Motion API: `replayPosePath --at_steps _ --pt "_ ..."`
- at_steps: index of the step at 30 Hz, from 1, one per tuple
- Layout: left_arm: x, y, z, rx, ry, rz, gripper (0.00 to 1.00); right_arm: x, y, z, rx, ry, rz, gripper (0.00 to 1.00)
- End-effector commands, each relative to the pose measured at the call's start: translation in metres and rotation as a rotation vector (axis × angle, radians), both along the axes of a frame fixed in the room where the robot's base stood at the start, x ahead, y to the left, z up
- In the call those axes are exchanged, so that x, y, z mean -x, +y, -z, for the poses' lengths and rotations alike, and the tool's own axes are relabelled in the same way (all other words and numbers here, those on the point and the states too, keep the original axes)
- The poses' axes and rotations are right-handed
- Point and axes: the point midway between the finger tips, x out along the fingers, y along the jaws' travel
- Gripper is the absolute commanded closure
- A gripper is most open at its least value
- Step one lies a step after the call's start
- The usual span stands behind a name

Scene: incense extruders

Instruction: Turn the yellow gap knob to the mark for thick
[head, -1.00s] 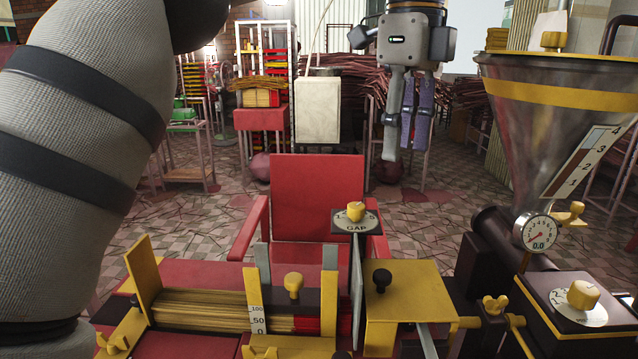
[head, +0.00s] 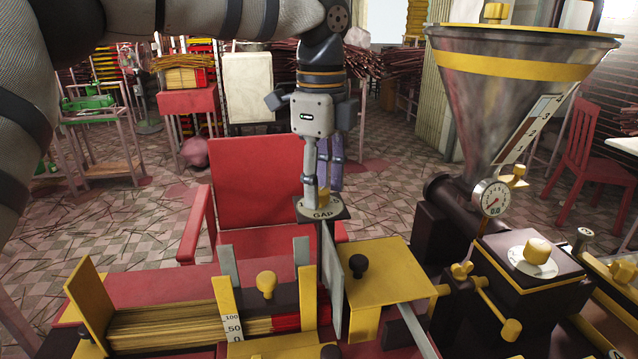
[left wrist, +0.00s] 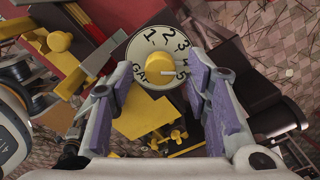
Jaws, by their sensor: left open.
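The yellow gap knob (left wrist: 155,63) sits at the centre of a round white dial marked GAP (left wrist: 145,40) with the numbers 1 to 5. A pale line on the knob points right, close to the 5. My left gripper (head: 321,188) points down over the knob from above. Its fingers are open, one on each side of the knob in the left wrist view (left wrist: 158,78); I cannot tell whether they touch it. No "thick" wording is legible.
The yellow bracket (head: 385,268) with a black knob stands just right of the dial. A metal hopper (head: 505,90) and gauge (head: 491,198) stand further right. A red chair (head: 262,165) is behind. Another yellow knob (head: 266,284) is on the extruder in front.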

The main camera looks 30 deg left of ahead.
Motion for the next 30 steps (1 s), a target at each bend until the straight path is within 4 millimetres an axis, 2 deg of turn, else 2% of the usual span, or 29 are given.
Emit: replayPosePath --at_steps 9,15,23,30 --pt "-0.0001 -0.0003 0.0059 0.001 0.000 0.000 0.56 -0.0002 0.0000 -0.0003 0.000 -0.001 0.000 0.60" --pt "-0.0001 -0.0002 0.0058 0.001 0.000 0.000 1.00 -0.0002 0.0000 -0.0003 0.000 -0.001 0.000 0.60" --pt "0.0000 0.0001 0.0053 -0.001 0.000 -0.015 1.00 -0.0009 0.0000 -0.0009 0.000 -0.004 0.000 0.60" --pt "-0.0002 0.0002 0.0043 -0.002 -0.001 -0.125 1.00 -0.0047 0.0000 -0.0043 0.000 -0.018 0.000 0.60"
